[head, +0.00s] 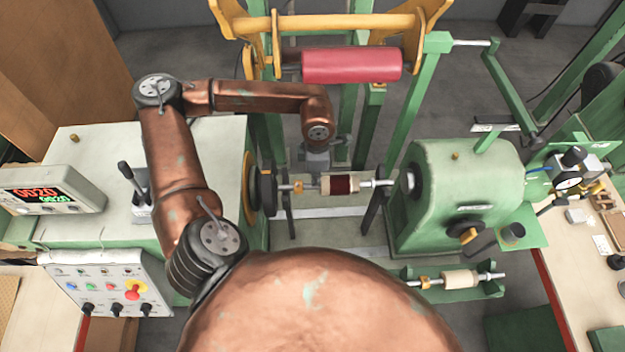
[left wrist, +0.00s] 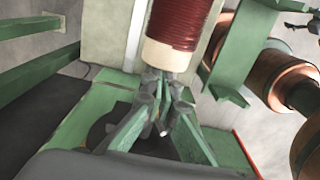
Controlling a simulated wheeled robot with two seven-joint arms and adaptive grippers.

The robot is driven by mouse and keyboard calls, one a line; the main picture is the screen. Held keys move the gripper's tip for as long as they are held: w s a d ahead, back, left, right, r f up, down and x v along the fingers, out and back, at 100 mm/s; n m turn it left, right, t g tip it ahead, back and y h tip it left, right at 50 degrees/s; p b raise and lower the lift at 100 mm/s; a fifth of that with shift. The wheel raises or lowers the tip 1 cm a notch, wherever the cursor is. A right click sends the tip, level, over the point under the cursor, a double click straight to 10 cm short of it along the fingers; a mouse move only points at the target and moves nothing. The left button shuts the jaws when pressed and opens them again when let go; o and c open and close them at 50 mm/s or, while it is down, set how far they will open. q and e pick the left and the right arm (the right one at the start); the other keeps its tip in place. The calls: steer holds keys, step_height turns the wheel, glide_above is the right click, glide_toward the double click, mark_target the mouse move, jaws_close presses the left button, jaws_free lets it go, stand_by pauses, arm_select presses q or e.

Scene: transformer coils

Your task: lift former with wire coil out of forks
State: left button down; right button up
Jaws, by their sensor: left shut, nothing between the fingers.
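The former with wire coil (head: 340,185) is a cream spool with dark red wire around its middle. It sits level on a metal shaft between the dark upright forks (head: 372,208). In the left wrist view the coil (left wrist: 186,22) is large at the top, its cream end (left wrist: 168,56) towards me. My left gripper (head: 318,163) is behind the former in the head view, its fingertips partly hidden. In the wrist view the shut, empty fingers (left wrist: 166,80) are close to the cream end; I cannot tell whether they touch it. My right gripper is not in view.
A red roller (head: 350,65) hangs on a yellow frame behind the coil. The green tailstock (head: 455,185) stands to the right. Another shaft with a bare cream former (head: 460,279) lies in a green holder at the lower right. A control panel (head: 108,284) is at the left.

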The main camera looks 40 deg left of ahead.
arm_select(q)
steer(key=shift+w+d+f, duration=0.2)
steer(key=shift+d, duration=0.05)
steer(key=shift+r, duration=0.15)
steer(key=shift+a, duration=0.1)
steer(key=shift+s+a+r+b, duration=0.1)
steer(key=shift+s+a+b, duration=0.15)
steer(key=shift+b, duration=0.25)
step_height(320, 180, up, 5)
steer(key=shift+f+b, duration=0.1)
steer(key=shift+b, duration=0.35)
steer(key=b, duration=0.4)
glide_above(383, 180)
steer(key=shift+s, duration=0.1)
